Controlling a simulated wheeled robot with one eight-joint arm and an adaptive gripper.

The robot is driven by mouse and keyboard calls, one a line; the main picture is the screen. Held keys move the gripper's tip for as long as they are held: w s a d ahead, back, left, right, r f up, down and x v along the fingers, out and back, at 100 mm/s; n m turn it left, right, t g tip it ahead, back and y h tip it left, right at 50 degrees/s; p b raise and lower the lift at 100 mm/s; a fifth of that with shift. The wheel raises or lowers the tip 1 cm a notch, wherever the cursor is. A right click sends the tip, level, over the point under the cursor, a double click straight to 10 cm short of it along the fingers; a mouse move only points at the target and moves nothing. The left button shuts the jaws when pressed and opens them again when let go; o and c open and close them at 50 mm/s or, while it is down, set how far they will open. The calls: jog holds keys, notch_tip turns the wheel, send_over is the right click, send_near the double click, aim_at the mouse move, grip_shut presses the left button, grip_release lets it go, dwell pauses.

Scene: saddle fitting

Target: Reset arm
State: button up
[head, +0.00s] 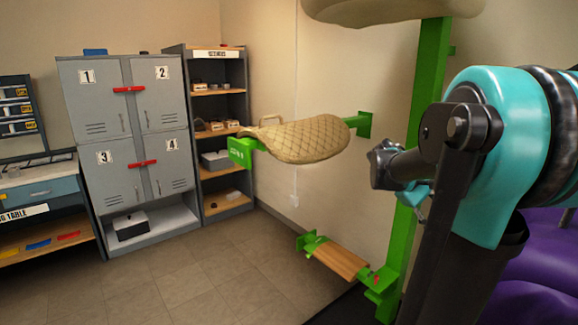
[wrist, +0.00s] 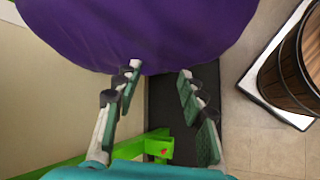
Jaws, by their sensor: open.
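My gripper (wrist: 158,78) is open in the wrist view, with its grey-green padded fingers apart and nothing between them. Beyond the fingertips is a large purple rounded surface (wrist: 150,30). Whether the fingers touch it cannot be told. In the head view my arm (head: 490,150) fills the right side, folded in front of the green post. The gripper's fingers cannot be made out there. A tan quilted saddle (head: 300,140) rests on a green wall bracket (head: 243,152) to the left of my arm.
A green post (head: 430,75) stands close by my arm, with a low wooden step (head: 340,260) at its foot. Purple surfaces (head: 540,250) lie behind my arm. A wooden barrel (wrist: 295,75) stands at right in the wrist view. Lockers (head: 130,130) are far left; open floor lies between.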

jog(key=s+a+f+m+t+y, duration=0.1)
jog(key=s+a+f+t+y, duration=0.2)
jog(key=a+f, duration=0.7)
jog(key=s+a+f+m+t+y, duration=0.2)
jog(key=s+a+f+t+y, duration=0.2)
jog(key=a+f, duration=0.7)
jog(key=shift+a+m+y, duration=0.3)
jog(key=shift+a+y, duration=0.35)
jog(key=shift+y, duration=0.05)
jog(key=shift+s, duration=0.1)
jog(key=shift+c, duration=0.7)
